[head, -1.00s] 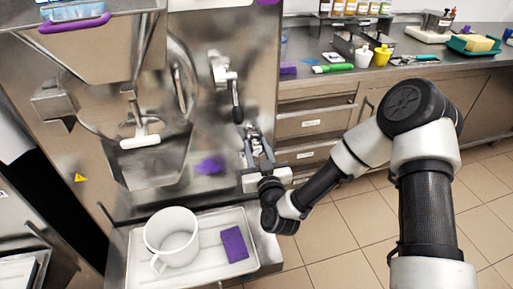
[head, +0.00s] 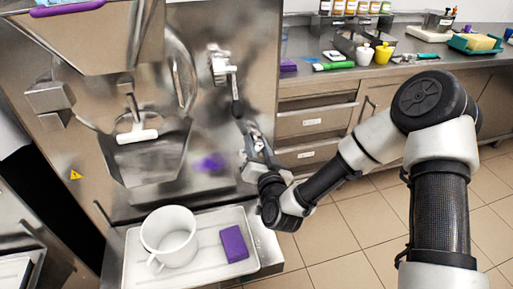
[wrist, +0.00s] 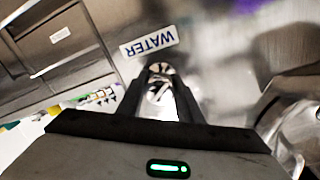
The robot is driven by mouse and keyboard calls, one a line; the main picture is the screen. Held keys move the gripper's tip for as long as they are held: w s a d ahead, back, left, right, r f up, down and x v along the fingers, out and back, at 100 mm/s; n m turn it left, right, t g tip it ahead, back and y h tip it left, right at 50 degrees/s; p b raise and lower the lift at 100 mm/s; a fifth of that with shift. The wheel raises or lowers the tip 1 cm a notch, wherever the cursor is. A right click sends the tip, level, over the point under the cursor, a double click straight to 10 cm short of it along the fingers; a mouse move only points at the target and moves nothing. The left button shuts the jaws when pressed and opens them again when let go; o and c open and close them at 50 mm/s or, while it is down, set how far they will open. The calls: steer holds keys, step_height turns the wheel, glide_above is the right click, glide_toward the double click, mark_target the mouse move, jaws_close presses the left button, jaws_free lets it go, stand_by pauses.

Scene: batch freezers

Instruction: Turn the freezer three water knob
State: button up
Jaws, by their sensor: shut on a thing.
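The water knob (head: 237,108) is a dark handle hanging below a metal fitting on the freezer's steel front, left of the drawers in the head view. My gripper (head: 245,128) reaches up to its lower end from below right and is shut on it. In the wrist view my gripper's fingers (wrist: 160,76) come close together, with a small piece of metal showing between them. A white WATER label (wrist: 149,42), upside down, lies just beyond the fingertips. The fingers hide much of the grasped part.
A tray (head: 135,276) holding a white pitcher (head: 168,232) and a purple block (head: 234,243) stands below left of my gripper. A spout with a white handle (head: 138,136) is farther left. Drawers (head: 314,124) and a counter with containers are to the right.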

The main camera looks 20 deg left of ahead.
steer(key=m+b, duration=0.2)
steer(key=m, duration=0.4)
steer(key=shift+f+m, duration=0.1)
steer(key=shift+m, duration=0.2)
steer(key=shift+g, duration=0.3)
steer(key=o, duration=1)
steer(key=shift+o, duration=0.2)
steer(key=f+p+v, duration=0.1)
steer(key=p+v, duration=1.1)
steer(key=v, duration=0.5)
steer(key=shift+d+r, duration=0.25)
steer(key=shift+r, duration=0.1)
